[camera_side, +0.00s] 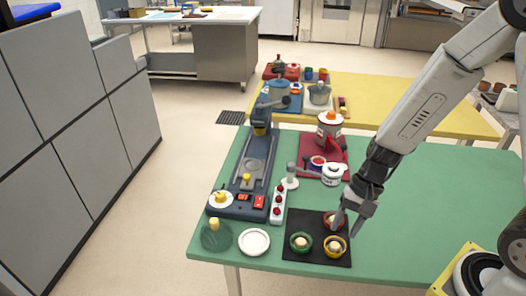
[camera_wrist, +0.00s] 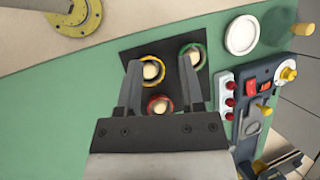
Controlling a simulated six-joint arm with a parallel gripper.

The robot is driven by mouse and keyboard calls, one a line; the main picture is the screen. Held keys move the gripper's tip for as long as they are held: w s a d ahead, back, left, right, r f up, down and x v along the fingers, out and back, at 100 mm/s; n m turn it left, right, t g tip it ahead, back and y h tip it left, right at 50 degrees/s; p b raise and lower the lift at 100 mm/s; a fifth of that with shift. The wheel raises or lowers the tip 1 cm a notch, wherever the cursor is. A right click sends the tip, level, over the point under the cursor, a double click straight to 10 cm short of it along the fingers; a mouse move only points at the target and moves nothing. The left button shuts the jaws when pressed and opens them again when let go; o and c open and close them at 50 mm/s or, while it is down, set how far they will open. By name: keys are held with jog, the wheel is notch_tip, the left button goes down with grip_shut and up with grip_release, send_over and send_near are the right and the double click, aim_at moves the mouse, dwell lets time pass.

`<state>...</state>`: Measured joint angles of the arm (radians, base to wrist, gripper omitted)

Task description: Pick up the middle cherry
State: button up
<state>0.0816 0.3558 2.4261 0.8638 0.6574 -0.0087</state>
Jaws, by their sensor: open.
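Three red cherries sit in a row on a narrow white holder (camera_side: 274,219) at the near left of the green table. The middle cherry (camera_side: 277,202) is small and round; it also shows in the wrist view (camera_wrist: 230,102), right of my gripper. My gripper (camera_side: 345,226) is open and empty, pointing down above the black mat, to the right of the holder. In the wrist view its two fingers (camera_wrist: 162,68) stand apart over the bowls, and neither finger touches a cherry.
The black mat (camera_side: 317,255) holds a green bowl (camera_side: 292,247), a yellow bowl (camera_side: 335,256) and a red bowl (camera_side: 327,216). A white plate (camera_side: 254,241) lies left of the mat. A dark blue machine (camera_side: 236,208) stands close left of the holder.

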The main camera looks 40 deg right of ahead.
jog(key=w+a+f+m+t+y, duration=0.1)
jog(key=w+a+f+m+y, duration=0.15)
jog(key=m, duration=0.25)
jog(key=m+t, duration=1.1)
jog(key=m, duration=0.3)
send_near(282, 198)
jog(key=a, duration=0.2)
jog(key=shift+w+a+r+h, duration=0.15)
jog(key=shift+a+h, duration=0.2)
jog(key=shift+a, duration=0.05)
jog(key=shift+w+d+f+m+h, duration=0.3)
jog(key=shift+d+m, duration=0.25)
jog(key=shift+m, duration=0.15)
jog(key=shift+w+a, duration=0.1)
jog(key=shift+x, duration=1.2)
jog(key=shift+x, duration=2.6)
